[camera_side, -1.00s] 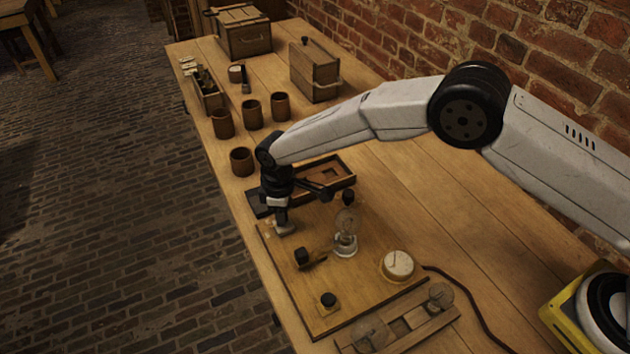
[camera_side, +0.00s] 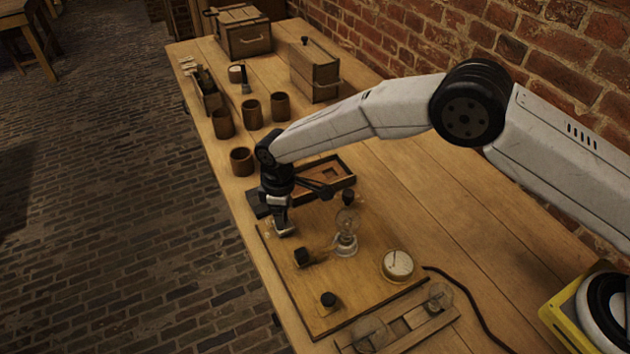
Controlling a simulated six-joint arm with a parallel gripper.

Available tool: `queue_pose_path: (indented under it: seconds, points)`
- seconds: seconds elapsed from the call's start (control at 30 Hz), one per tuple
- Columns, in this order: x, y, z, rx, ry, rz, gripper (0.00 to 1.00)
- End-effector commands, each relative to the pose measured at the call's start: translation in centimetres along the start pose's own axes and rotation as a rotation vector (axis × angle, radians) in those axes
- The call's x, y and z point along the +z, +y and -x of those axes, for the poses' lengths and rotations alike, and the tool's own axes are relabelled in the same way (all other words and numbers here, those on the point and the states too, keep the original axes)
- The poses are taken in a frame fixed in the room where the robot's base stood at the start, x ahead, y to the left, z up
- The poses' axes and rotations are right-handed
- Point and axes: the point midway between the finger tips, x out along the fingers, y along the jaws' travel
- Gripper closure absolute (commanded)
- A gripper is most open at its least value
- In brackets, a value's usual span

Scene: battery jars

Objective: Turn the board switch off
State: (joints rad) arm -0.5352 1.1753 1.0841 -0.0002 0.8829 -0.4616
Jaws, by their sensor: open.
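The wooden board (camera_side: 290,298) lies on the bench and carries small fittings. A dark block with a short lever-like part (camera_side: 303,257) sits on its left half; it looks like the switch, but its exact setting is too small to tell. A round black knob (camera_side: 328,299) stands nearer the front. A clear glass bulb (camera_side: 346,232) stands upright and looks unlit. A round white dial (camera_side: 397,264) is at the right. My gripper (camera_side: 284,230) is open, pointing down low over the board's back-left corner, behind and apart from the dark block. Its fingertips are partly unclear.
A wooden tray (camera_side: 342,168) lies behind my gripper. Several brown jars (camera_side: 252,113) stand farther back on the left. A wooden rack with round glass pieces (camera_side: 410,334) lies in front. A dark cable (camera_side: 470,303) runs right. The bench's right side is mostly clear.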

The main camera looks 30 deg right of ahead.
Motion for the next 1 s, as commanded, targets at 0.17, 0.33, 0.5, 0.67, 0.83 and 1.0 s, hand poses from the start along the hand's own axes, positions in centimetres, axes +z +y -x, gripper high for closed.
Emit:
queue_pose_path:
  seconds: [0.17, 0.33, 0.5, 0.67, 0.83, 1.0]
  points:
    - [-0.1, 0.0, 1.6, 0.001, 0.002, 0.0, 0.27]
    - [0.0, 0.0, 3.7, 0.001, 0.001, 0.0, 0.27]
    - [0.0, 0.0, 5.8, 0.0, 0.0, 0.0, 0.27]
    - [0.0, 0.0, 7.0, 0.0, -0.001, 0.0, 0.27]
    - [0.1, 0.0, 7.4, -0.001, -0.002, 0.0, 0.27]
    - [0.1, 0.0, 7.4, -0.001, -0.002, 0.0, 0.27]
